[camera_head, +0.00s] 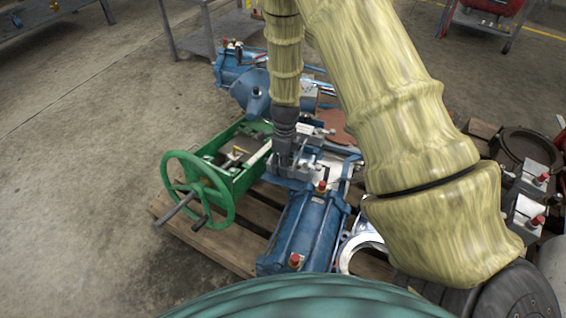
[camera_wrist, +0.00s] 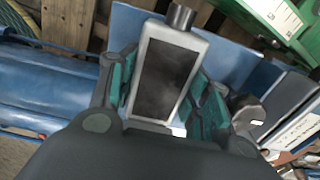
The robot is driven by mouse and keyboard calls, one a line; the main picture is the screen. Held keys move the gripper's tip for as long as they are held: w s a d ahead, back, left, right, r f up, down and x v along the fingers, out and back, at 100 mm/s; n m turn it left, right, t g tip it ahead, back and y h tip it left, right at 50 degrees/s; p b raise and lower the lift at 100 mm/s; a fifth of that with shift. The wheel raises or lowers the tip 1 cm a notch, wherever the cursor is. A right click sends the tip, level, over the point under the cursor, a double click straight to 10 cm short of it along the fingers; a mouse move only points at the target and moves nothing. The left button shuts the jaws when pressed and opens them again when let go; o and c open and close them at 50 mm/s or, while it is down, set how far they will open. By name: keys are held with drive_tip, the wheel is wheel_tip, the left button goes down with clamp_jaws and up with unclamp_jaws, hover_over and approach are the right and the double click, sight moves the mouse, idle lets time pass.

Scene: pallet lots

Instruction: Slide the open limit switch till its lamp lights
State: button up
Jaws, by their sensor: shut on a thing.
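The limit switch (camera_wrist: 168,75) shows in the wrist view as a light grey box with a dark face and a round metal stub on top. My gripper (camera_wrist: 165,105) is shut on it, with a teal-padded finger on each side. No lit lamp shows on the part of the switch in view. In the head view my gripper (camera_head: 288,165) points down among the blue actuator parts, and its fingers largely hide what they hold.
A green frame with a handwheel (camera_head: 198,190) stands left of my gripper. A blue cylinder (camera_head: 308,228) with red caps lies in front. All sit on a wooden pallet (camera_head: 225,243). Bare concrete floor (camera_head: 80,130) lies to the left. More valve parts (camera_head: 525,150) are at the right.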

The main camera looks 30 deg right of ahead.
drive_tip(key=shift+w+d+r+p, duration=0.15)
drive_tip(key=shift+w+d+p, duration=0.1)
drive_tip(key=shift+p, duration=0.7)
drive_tip(key=o, duration=1.4)
drive_tip(key=shift+o, duration=0.2)
wheel_tip(320, 180, up, 12)
drive_tip(key=shift+w+d, duration=0.3)
drive_tip(key=shift+d, duration=0.1)
drive_tip(key=shift+f, duration=0.2)
